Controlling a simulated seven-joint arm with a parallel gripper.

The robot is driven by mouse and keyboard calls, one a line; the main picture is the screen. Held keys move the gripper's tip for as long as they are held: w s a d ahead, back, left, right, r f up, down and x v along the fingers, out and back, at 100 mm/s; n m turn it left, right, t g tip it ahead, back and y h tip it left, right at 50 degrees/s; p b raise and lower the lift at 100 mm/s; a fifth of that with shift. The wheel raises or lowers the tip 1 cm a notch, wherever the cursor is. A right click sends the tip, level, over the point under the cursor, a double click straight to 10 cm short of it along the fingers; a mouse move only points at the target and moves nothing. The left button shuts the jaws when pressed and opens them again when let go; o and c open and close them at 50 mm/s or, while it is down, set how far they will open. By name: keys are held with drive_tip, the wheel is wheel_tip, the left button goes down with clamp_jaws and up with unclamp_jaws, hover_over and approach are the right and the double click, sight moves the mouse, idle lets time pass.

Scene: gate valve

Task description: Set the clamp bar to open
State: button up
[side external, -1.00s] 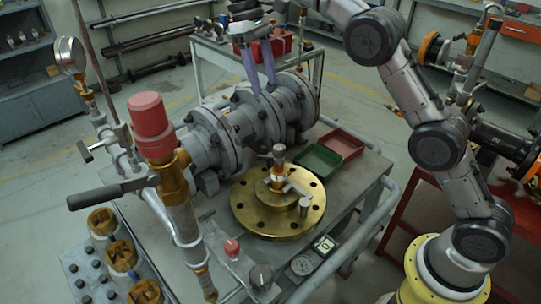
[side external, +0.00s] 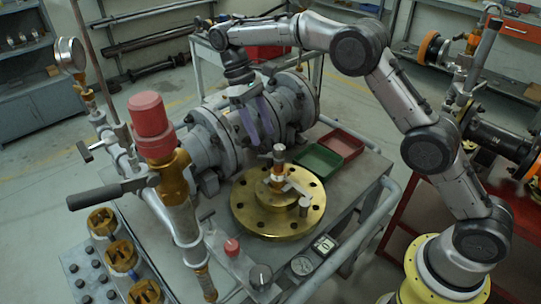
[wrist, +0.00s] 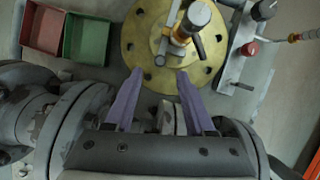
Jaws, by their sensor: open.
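A brass flange disc (side external: 252,212) with bolt holes lies on the bench and carries a small brass and steel fitting (side external: 278,165) at its centre. A short steel bar (side external: 296,188) sticks out from this fitting toward the right; I take it as the clamp bar, but cannot be sure. In the wrist view the disc (wrist: 143,50) and the fitting (wrist: 190,22) lie beyond the fingertips. My gripper (side external: 261,138) has purple fingers, spread apart and empty, hanging over the grey pipe flanges behind the disc. The open fingers also show in the wrist view (wrist: 159,74), apart from the fitting.
The large grey flanged valve body (side external: 210,140) runs behind the disc. Green (side external: 316,162) and red (side external: 340,143) trays lie right of it. A red-capped post (side external: 151,115) with a black-handled lever (side external: 110,192) stands at left.

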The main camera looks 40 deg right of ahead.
sight(270, 154)
drive_tip(key=x, duration=0.7)
drive_tip(key=shift+s+f, duration=0.15)
drive_tip(key=shift+f, duration=0.2)
clamp_jaws()
idle(1.0)
